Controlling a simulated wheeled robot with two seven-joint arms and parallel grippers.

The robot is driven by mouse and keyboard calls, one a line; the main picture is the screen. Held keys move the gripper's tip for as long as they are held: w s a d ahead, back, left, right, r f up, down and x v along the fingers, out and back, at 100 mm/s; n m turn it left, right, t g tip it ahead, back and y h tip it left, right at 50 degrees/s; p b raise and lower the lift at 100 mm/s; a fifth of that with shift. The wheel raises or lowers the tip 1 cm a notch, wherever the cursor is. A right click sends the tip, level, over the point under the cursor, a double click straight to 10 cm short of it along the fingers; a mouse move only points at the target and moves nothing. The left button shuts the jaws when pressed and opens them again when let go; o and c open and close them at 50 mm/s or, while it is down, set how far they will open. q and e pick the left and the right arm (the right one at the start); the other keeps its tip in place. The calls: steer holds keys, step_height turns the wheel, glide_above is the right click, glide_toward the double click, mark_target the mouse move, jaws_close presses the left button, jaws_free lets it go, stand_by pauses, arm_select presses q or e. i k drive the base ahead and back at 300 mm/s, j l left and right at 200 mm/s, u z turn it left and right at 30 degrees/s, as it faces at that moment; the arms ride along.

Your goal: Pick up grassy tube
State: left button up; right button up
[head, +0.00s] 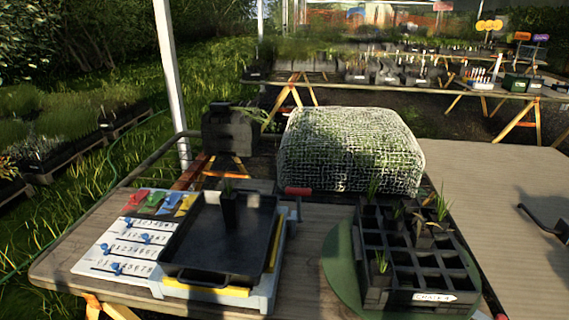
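A black square tube with grass growing from its top (230,210) stands upright in the black tray (190,262) on the left side of the table. More grassy tubes sit in the compartments of a black rack on the right: one near the front left (381,268), one at the back left (371,205) and one at the back right (440,216). The rack (412,298) has a white label on its front, and several of its compartments look empty. Neither of my grippers shows in the head view.
The rack stands on a round green base (338,262). A white board with blue sliders (112,246) lies left of the tray. A mesh-covered dome (350,150) stands behind, with a red handle (298,191) before it. A black bent object (541,222) lies at right.

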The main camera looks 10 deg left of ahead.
mark_target(229, 198)
steer(key=i+j, duration=0.1)
steer(key=j, duration=0.9)
steer(key=i+j+u, duration=0.1)
steer(key=j, duration=0.4)
